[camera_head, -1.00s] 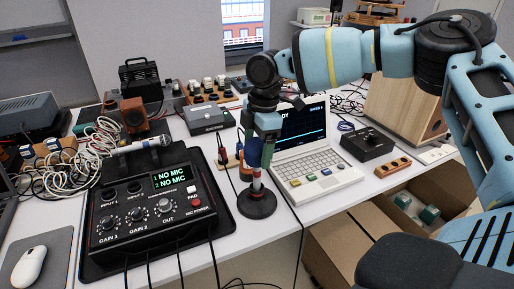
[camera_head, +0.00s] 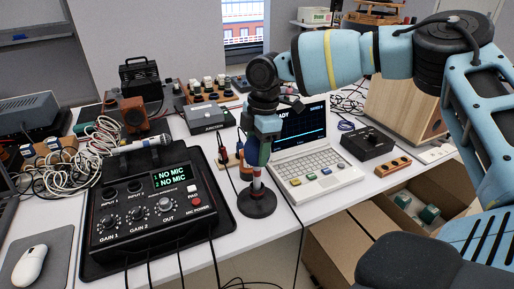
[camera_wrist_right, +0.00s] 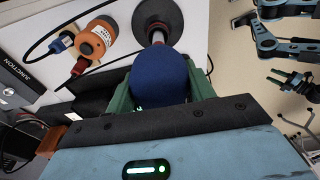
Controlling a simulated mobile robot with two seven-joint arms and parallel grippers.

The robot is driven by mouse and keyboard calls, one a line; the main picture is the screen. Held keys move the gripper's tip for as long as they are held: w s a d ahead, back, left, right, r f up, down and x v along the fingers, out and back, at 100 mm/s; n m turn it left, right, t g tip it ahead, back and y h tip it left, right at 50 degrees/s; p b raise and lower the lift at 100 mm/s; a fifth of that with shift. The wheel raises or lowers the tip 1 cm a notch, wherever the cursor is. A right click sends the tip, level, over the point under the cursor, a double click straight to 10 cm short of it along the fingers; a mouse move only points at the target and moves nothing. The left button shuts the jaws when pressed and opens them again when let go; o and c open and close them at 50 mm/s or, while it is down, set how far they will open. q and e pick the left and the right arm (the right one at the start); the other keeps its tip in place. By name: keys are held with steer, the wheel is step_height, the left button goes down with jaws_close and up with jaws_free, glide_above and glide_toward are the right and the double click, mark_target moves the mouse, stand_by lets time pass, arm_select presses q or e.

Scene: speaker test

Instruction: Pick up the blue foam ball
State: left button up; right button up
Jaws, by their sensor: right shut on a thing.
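My right gripper (camera_head: 257,150) is shut on the blue foam ball (camera_head: 252,153), above the table. The ball is small and partly covered by the fingers in the head view. In the right wrist view the dark blue ball (camera_wrist_right: 160,75) sits between the green fingers. A small stand with a round black base (camera_head: 257,205) and a red and white post is directly below the ball. I cannot tell whether the ball touches the post. My left gripper is outside the head view; what seems to be it (camera_wrist_right: 296,80) shows small at the right wrist view's edge.
An open laptop (camera_head: 308,165) stands close to the right of the gripper. A black mic console (camera_head: 150,215) is to the left, with cables running over the table's front edge. An orange plug-like piece (camera_wrist_right: 98,37) lies near the stand. An open cardboard box (camera_head: 345,235) is below right.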

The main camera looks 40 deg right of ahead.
mark_target(257, 140)
step_height(257, 140, up, 10)
stand_by(0.5)
steer(key=shift+f, duration=0.1)
